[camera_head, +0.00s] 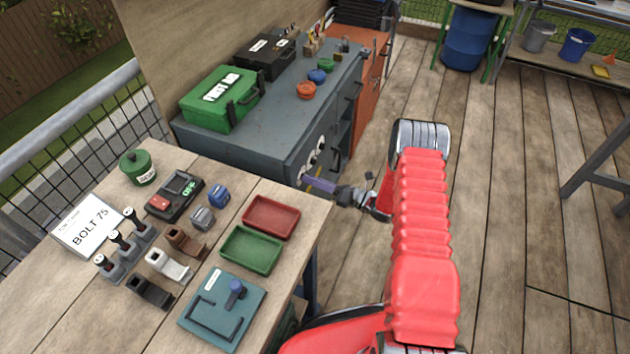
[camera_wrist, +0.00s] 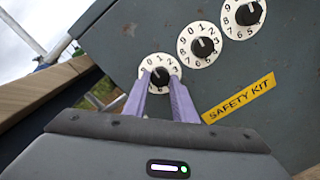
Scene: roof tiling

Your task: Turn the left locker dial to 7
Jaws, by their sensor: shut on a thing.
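The left locker dial (camera_wrist: 150,65) is a white disc with black digits and a black knob (camera_wrist: 160,75). It is the lowest and leftmost of three dials on the blue-grey locker front. Digits 0, 1 and 2 show along its upper side; the fingers hide its lower side. I cannot tell which digit the knob's mark points to. My gripper (camera_wrist: 160,82) has two purple fingers, one on each side of this knob, shut on it. In the head view my gripper (camera_head: 308,181) reaches the locker front from the right, and the dial there is partly hidden.
The middle dial (camera_wrist: 187,35) and the right dial (camera_wrist: 229,16) sit close by, up and right. A yellow SAFETY KIT label (camera_wrist: 238,98) is right of the fingers. A wooden table (camera_head: 300,215) with trays and tools stands close before the locker (camera_head: 270,135).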

